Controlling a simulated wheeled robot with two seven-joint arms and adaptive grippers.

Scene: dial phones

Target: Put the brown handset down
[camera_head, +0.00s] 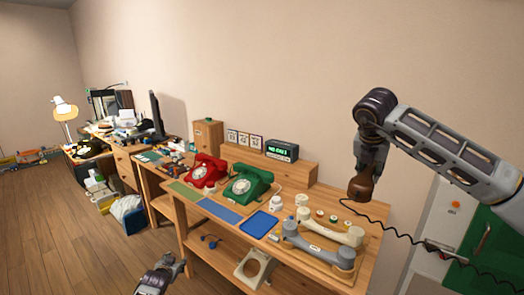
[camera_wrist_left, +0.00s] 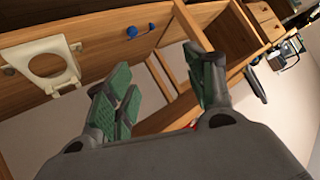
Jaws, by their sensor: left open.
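The brown handset (camera_head: 361,187) hangs below my right gripper (camera_head: 368,165), above the right end of the wooden table. Only one end of it shows; the gripper hides the rest. A dark coiled cord runs from it down to the right. The gripper looks shut on it, though its fingers are partly hidden. My left gripper (camera_head: 160,277) is low in front of the table, at the bottom of the head view. In the left wrist view its green-padded fingers (camera_wrist_left: 163,82) are apart, with nothing between them.
On the table (camera_head: 350,207) stand a red phone (camera_head: 205,172), a green phone (camera_head: 248,183), a blue tray (camera_head: 259,224), and cream (camera_head: 330,233) and grey (camera_head: 318,252) handsets at the right. A cream ring-shaped part (camera_head: 254,270) sits below, also in the left wrist view (camera_wrist_left: 45,62).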

